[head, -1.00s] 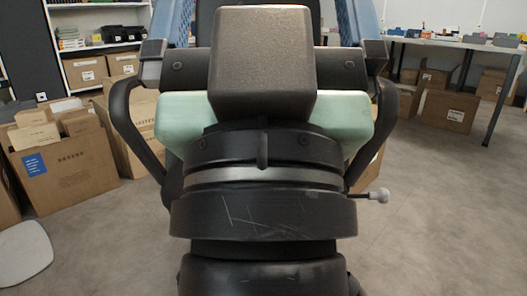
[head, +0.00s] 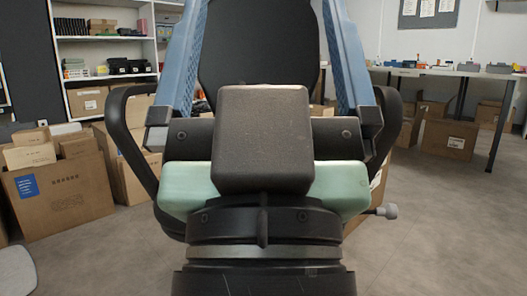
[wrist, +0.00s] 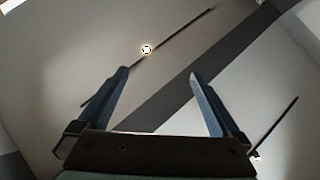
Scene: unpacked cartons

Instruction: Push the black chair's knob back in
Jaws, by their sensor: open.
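The black chair is mostly hidden behind my arm in the head view. Its dark backrest (head: 258,45) shows between my fingers, and its curved armrests show at both sides. The chair's knob (head: 388,211) is a small light grey cap on a thin dark stem, sticking out to the right, below the right armrest. A length of stem shows between the cap and the chair. My gripper (head: 262,12) points upward with its two blue fingers apart and empty, above and to the left of the knob. The wrist view shows the open fingers (wrist: 159,72) against the ceiling, without chair or knob.
Open cartons (head: 62,185) stand on the floor at left, beside a shelf (head: 110,55) with boxes. A table (head: 450,72) with small items stands at the back right, with cartons (head: 449,138) under it. The floor to the right of the knob is clear.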

